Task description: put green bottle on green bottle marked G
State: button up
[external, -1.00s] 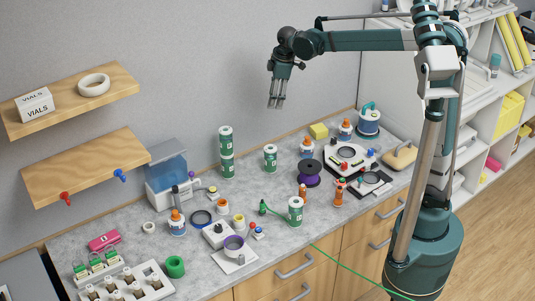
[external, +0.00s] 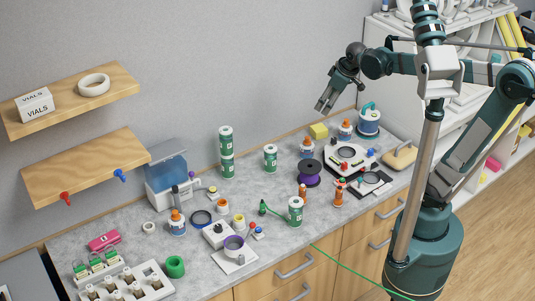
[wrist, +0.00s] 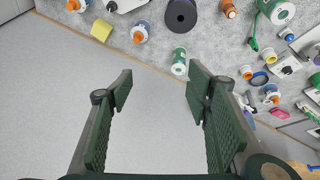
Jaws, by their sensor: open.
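Two green bottles with white labels stand stacked, an upper one (external: 225,138) on a lower one (external: 227,167), near the wall in the external view. A single green bottle (external: 270,158) stands to their right. Another green bottle (external: 296,212) stands near the front edge. I cannot read which one is marked G. My gripper (external: 325,103) is open and empty, high above the back right of the bench. In the wrist view, my gripper (wrist: 160,88) has its fingers wide apart. A green bottle (wrist: 180,62) shows beyond the right finger, clear of it.
A purple spool (external: 308,173), a yellow block (external: 318,131) and a blue-topped canister (external: 368,119) stand at the right of the bench. White fixtures and orange-capped bottles crowd the middle. Two wooden shelves (external: 85,168) hang on the left wall.

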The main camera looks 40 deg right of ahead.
jog(key=s+d+f+m+t, duration=0.1)
jog(key=s+d+f+m, duration=0.1)
jog(key=s, duration=0.5)
jog(key=s+d+f+m+t, duration=0.1)
jog(key=s+d+f+m, duration=0.2)
jog(key=s+d+f, duration=0.2)
jog(key=shift+s+d+f+m+h, duration=0.15)
jog(key=shift+s+d+m+h, duration=0.15)
jog(key=shift+s, duration=0.75)
jog(key=shift+f, duration=0.1)
notch_tip(320, 180, down, 19)
jog(key=b, duration=1.9)
jog(key=shift+f, duration=0.15)
